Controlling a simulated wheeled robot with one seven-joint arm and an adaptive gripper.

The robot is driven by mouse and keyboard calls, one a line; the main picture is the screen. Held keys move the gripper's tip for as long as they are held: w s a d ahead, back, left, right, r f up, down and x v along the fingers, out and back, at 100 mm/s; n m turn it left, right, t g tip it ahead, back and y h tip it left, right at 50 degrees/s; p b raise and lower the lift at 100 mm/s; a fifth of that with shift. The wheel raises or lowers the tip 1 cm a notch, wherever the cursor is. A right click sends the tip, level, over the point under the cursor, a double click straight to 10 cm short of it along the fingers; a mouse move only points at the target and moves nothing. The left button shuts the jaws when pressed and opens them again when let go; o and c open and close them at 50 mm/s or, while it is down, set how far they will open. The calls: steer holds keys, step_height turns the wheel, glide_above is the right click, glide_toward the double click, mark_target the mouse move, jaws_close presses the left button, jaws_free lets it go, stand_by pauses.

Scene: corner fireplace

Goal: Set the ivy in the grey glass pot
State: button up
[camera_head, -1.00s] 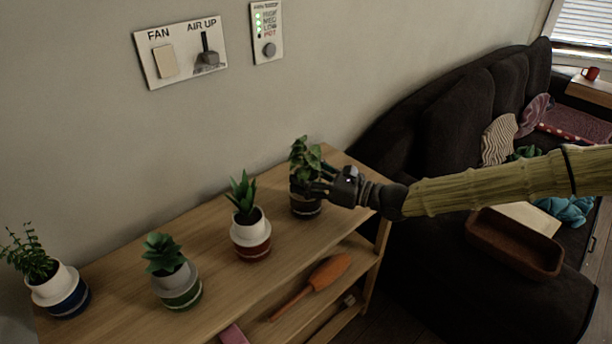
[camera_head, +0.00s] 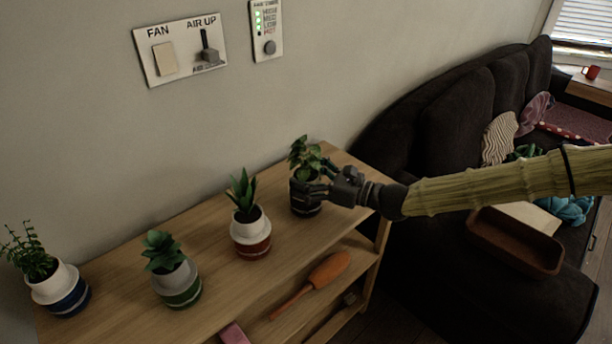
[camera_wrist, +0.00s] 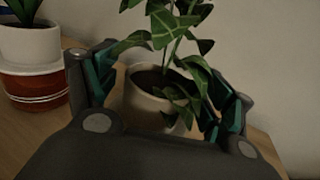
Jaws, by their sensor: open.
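The ivy (camera_head: 305,160), a leafy green plant, stands upright at the right end of the wooden shelf top. Its pale inner pot (camera_wrist: 150,100) shows in the wrist view, with leaves hanging over the rim. In the head view my fingers partly cover it. Below it is a dark outer pot (camera_head: 306,209) with a pale band; I cannot tell whether it is the grey glass one, or how fully the inner pot sits in it. My gripper (camera_head: 318,182) is open, with its fingers (camera_wrist: 165,90) on either side of the ivy's pot; contact is unclear.
A spiky plant in a white pot with a red base (camera_head: 250,238) stands close to the left. A green-based pot (camera_head: 180,287) and a blue-based pot (camera_head: 64,291) stand farther left. The wall is behind; a dark sofa (camera_head: 450,130) is to the right.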

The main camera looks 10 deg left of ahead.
steer(key=shift+d, duration=0.15)
steer(key=v, duration=1.1)
steer(key=shift+d, duration=0.4)
steer(key=shift+s+a+f, duration=0.1)
steer(key=shift+s, duration=0.1)
